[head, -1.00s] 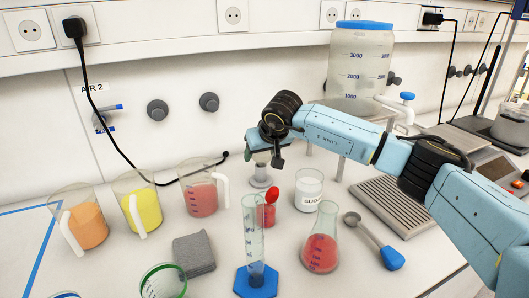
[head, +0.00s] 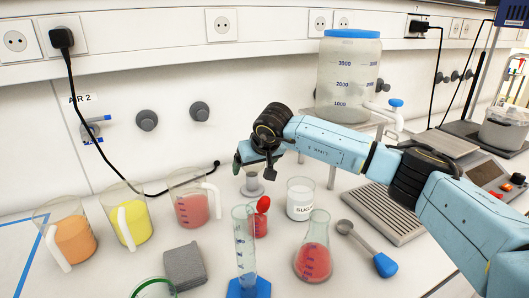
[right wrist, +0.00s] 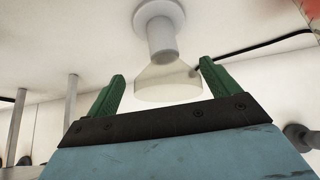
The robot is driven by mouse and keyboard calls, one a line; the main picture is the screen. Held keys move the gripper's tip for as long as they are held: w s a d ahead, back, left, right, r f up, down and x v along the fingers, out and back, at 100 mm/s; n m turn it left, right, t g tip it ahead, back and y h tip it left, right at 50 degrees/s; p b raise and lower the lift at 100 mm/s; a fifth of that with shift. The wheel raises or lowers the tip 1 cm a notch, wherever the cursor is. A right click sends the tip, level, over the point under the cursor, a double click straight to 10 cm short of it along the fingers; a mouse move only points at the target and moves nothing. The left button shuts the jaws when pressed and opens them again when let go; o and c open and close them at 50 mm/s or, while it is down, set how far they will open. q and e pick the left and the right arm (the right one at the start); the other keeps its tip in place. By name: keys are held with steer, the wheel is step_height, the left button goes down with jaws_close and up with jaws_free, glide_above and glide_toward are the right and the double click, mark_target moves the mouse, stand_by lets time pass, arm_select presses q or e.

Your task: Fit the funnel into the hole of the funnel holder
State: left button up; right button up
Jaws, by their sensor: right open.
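The funnel (right wrist: 168,82) is a translucent cone. In the right wrist view it stands on a whitish cylinder above a round base, which I take as the funnel holder (right wrist: 160,12). Its spout is hidden, apparently inside the cylinder. My right gripper (right wrist: 160,82) is open, with one green finger on each side of the cone and visible gaps to it. In the head view my right gripper (head: 255,160) is over the funnel (head: 252,170), above the holder's base (head: 250,189). My left gripper is not in view.
A red-capped bottle (head: 258,225), a sugar jar (head: 300,200), a graduated cylinder (head: 245,250) and a red flask (head: 313,260) stand close in front. Beakers of orange (head: 75,240), yellow (head: 130,222) and red liquid (head: 192,208) stand left. A big tank (head: 348,80) stands behind.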

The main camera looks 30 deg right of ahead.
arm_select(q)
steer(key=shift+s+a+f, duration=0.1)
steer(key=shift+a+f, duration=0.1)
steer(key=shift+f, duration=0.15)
arm_select(e)
steer(key=shift+f, duration=0.2)
